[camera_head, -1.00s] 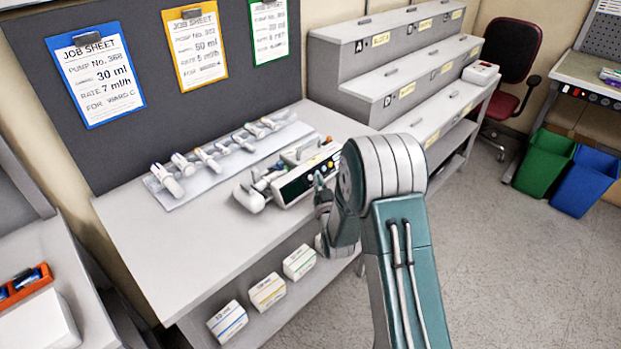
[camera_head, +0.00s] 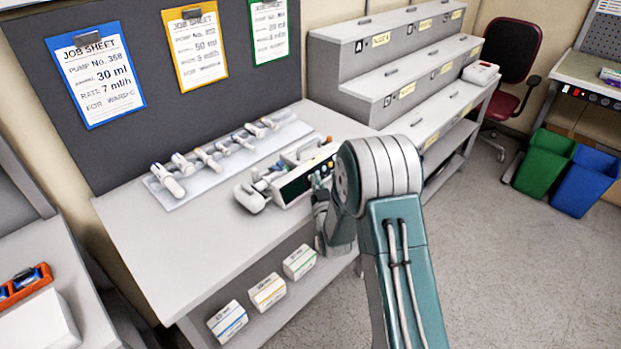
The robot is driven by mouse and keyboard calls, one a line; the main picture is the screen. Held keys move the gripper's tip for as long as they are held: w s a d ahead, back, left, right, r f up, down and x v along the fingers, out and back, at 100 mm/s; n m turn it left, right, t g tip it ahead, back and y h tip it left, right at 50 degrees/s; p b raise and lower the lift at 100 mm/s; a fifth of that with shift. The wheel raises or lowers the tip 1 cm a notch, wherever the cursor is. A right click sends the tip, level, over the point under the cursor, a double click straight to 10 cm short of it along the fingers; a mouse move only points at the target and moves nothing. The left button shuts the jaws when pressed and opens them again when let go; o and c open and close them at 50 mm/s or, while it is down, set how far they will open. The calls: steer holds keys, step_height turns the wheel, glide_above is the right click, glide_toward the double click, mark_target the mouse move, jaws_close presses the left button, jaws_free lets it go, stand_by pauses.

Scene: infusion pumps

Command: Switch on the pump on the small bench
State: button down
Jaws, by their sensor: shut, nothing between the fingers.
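The pump (camera_head: 262,187) is a white and grey unit with a dark front panel, lying on the small bench (camera_head: 190,258) below the job sheets. Its front faces toward the lower right of the picture. My gripper (camera_head: 317,181) is shut and empty, right at the right part of the pump's front panel. Whether the fingertips touch the panel cannot be told. My arm and gripper hide part of the front, including some of its controls. I cannot read the display or see if it is lit.
A tray of several syringes (camera_head: 178,192) lies behind the pump. Labelled boxes (camera_head: 267,291) stand on the shelf below. A stepped drawer unit (camera_head: 400,75) stands at the right back. Open floor lies right of my arm. Job sheets (camera_head: 92,80) hang on the dark board.

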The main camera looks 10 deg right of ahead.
steer(key=shift+w+a, duration=0.1)
steer(key=shift+w, duration=0.05)
stand_by(0.5)
steer(key=shift+s+d+r, duration=0.25)
steer(key=shift+s+d, duration=0.15)
steer(key=shift+s, duration=0.15)
steer(key=shift+s+d+r, duration=0.35)
steer(key=shift+s+d, duration=0.1)
steer(key=shift+s, duration=0.15)
steer(key=shift+s+d+r, duration=0.35)
steer(key=shift+s+d, duration=0.1)
steer(key=shift+s, duration=0.2)
steer(key=shift+s+d+r, duration=0.35)
steer(key=shift+s+d, duration=0.1)
steer(key=shift+s, duration=0.15)
